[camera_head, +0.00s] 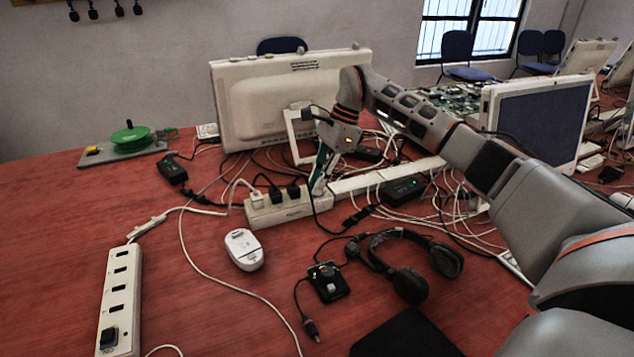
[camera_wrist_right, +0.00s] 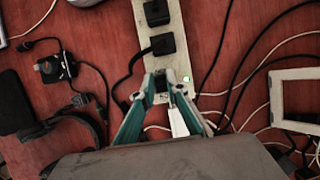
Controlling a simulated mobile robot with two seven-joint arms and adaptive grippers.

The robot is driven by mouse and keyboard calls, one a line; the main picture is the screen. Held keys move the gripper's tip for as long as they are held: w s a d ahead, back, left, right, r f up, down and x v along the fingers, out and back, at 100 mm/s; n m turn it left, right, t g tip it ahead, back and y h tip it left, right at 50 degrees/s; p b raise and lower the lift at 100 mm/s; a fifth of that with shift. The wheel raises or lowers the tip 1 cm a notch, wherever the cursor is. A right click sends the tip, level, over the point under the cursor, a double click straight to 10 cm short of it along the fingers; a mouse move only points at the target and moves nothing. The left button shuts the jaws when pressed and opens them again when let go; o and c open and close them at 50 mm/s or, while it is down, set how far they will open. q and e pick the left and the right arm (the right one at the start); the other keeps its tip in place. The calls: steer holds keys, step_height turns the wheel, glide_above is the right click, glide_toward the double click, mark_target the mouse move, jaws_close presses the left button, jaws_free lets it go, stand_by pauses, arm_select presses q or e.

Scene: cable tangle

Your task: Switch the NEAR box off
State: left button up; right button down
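A white power strip (camera_head: 285,212) with several plugs stands mid-table; it also shows in the right wrist view (camera_wrist_right: 174,24). A second white strip (camera_head: 120,290) lies at the lower left with one black plug. No label shows which is the NEAR box. My right gripper (camera_head: 320,182) reaches down over the right end of the middle strip. In the wrist view its fingertips (camera_wrist_right: 162,88) are apart, on either side of a small dark part on the strip; contact is unclear. My left gripper is not in view.
A white mouse (camera_head: 243,250), a small black device (camera_head: 328,282) and headphones (camera_head: 412,272) lie in front. A monitor (camera_head: 285,95) stands behind. Loose cables crowd the right side. The red table (camera_head: 60,210) is clear at far left.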

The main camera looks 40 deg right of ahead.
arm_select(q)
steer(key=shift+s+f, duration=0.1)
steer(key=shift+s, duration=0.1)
arm_select(e)
steer(key=shift+a+r+h+p, duration=0.2)
steer(key=shift+r+h+p, duration=0.25)
steer(key=shift+p, duration=0.35)
steer(key=shift+w+a+h+p, duration=0.2)
steer(key=shift+h+p, duration=0.45)
steer(key=shift+p, duration=0.5)
steer(key=shift+a+f+g+h+p, duration=0.1)
steer(key=shift+f+g+h+p, duration=0.1)
steer(key=shift+g+h+p, duration=0.25)
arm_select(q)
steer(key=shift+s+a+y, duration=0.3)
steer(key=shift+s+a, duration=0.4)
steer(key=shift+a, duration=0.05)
arm_select(e)
steer(key=shift+s+f, duration=0.1)
steer(key=shift+f, duration=0.3)
steer(key=c, duration=2)
jaws_free()
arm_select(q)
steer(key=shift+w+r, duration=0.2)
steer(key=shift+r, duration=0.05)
